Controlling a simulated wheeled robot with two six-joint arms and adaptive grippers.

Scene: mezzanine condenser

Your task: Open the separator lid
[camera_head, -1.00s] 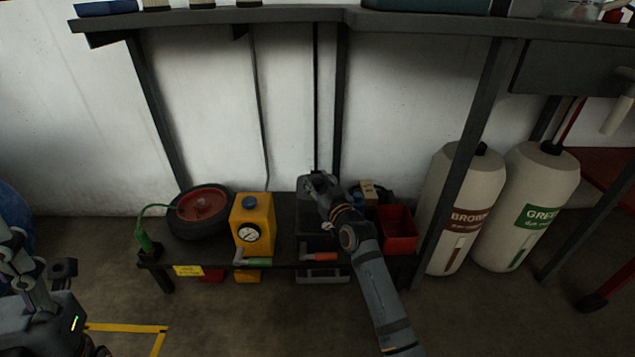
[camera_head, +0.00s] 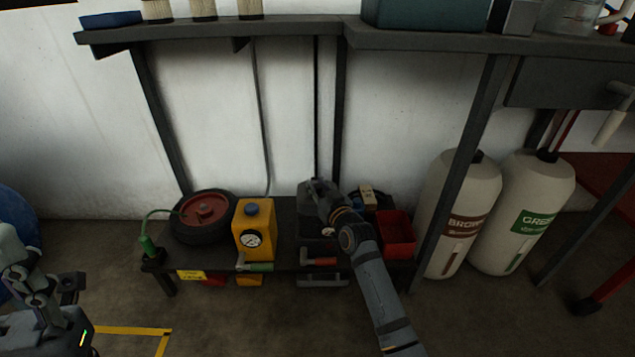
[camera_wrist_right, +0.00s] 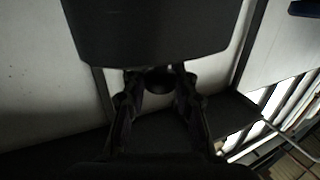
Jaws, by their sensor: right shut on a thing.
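The separator looks to be the dark grey box (camera_head: 310,222) on the low shelf, between the yellow tank and the red bin. My right gripper (camera_head: 318,190) is over its top, and my arm hides much of it. In the right wrist view the fingers (camera_wrist_right: 158,76) are shut around a small dark round knob (camera_wrist_right: 159,82). A broad dark panel (camera_wrist_right: 150,30) fills the top of that view beside the knob; it looks like the lid. How far the lid is raised I cannot tell. My left gripper (camera_head: 70,284) is far off at the lower left, its fingers unclear.
The yellow tank (camera_head: 253,222) with a gauge and the black wheel (camera_head: 207,212) stand left of the box. The red bin (camera_head: 397,235) is close on the right. A red-handled valve (camera_head: 322,262) sits in front. The workbench top (camera_head: 300,30) overhangs the shelf.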

